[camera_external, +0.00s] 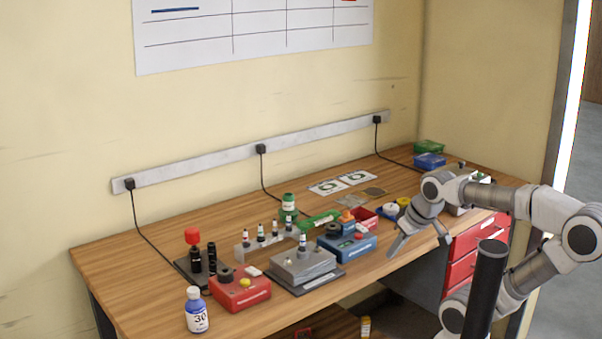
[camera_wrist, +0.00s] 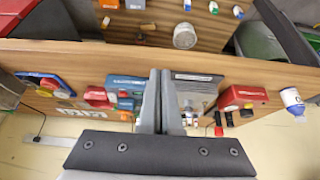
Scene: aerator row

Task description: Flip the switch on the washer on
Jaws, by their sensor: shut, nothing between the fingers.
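None of the devices on the bench can be made out as the washer by a readable label. A red box (camera_external: 240,290) with a black knob and a yellow button, a grey device (camera_external: 303,263) on a dark plate, and a blue box (camera_external: 347,243) with a black round part stand along the front. In the wrist view, the red box (camera_wrist: 243,97), grey device (camera_wrist: 196,88) and blue box (camera_wrist: 126,84) show beyond the fingers. Switch positions are too small to tell.
Behind are a vial rack (camera_external: 268,240), a green-topped jar (camera_external: 288,207) and black cords. Red drawers (camera_external: 465,257) are below right.

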